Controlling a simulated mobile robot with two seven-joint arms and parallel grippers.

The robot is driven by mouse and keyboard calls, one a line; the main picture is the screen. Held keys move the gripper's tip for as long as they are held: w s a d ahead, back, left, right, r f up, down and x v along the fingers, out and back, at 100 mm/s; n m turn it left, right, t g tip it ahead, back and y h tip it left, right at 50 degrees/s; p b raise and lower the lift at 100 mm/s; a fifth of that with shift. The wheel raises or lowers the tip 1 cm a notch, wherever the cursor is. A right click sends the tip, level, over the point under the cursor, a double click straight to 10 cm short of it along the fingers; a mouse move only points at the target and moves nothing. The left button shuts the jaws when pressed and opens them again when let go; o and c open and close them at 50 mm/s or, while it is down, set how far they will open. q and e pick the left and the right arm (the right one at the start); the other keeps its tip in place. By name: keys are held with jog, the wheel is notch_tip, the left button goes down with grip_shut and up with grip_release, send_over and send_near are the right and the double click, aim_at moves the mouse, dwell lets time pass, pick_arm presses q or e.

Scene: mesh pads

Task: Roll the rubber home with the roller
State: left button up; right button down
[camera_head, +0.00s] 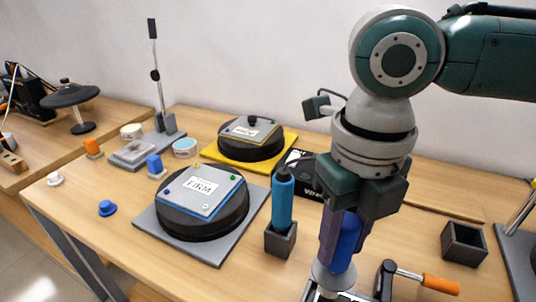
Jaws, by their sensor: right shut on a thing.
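My right gripper (340,240) comes down from the upper right with its purple fingers shut on a blue handle (346,243). A pale grey disc (333,278) shows just below the handle. The lower end of what I hold is cut off by the picture's bottom edge, so I cannot tell if it is the roller or what it touches. A round black pad (175,222) with a grey top marked FIRM stands on a grey mat (228,247). A second round black pad (235,148) stands on a yellow mat (290,165). I cannot make out the rubber. My left gripper is not in view.
A blue cylinder (282,205) stands upright in a dark square holder (281,243), left of my right gripper. An orange-handled crank (440,284) is at the lower right. An empty dark box (464,243) stands farther right. Small knobs (107,208) sit at left.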

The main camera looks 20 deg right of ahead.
aim_at(353, 275)
jog(key=shift+f, duration=0.55)
jog(key=shift+f+b, duration=0.45)
jog(key=shift+b, duration=0.05)
jog(key=shift+d, duration=0.1)
jog(key=shift+s+d+p, duration=0.5)
jog(key=shift+s+p, duration=0.1)
jog(key=shift+s+d+f, duration=0.15)
jog(key=shift+s+d, duration=0.1)
jog(key=shift+s, duration=0.05)
